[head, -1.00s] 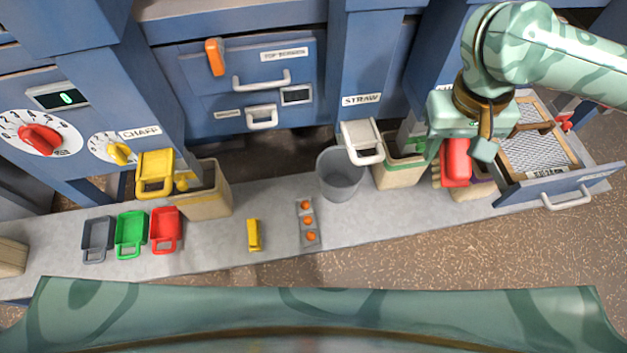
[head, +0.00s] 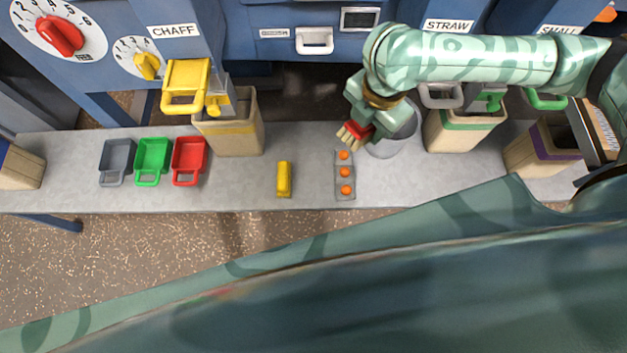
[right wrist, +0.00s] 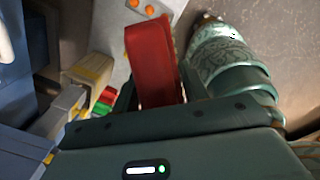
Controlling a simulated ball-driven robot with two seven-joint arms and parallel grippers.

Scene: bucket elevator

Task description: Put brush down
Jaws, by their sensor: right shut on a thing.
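The brush (head: 352,135) has a red back and tan bristles. It shows in the head view at the middle of the bench, in my right gripper (head: 368,122). In the right wrist view the red brush (right wrist: 152,60) stands between the two fingers, and my right gripper is shut on it. The brush is above the grey bench (head: 310,140), close to the far end of the grey strip with orange balls (head: 345,176). Whether it touches the bench cannot be told. My left gripper is not in view.
A yellow block (head: 284,178) lies left of the strip. Grey (head: 117,160), green (head: 152,158) and red (head: 189,157) scoops lie further left. The bench between the red scoop and yellow block is clear.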

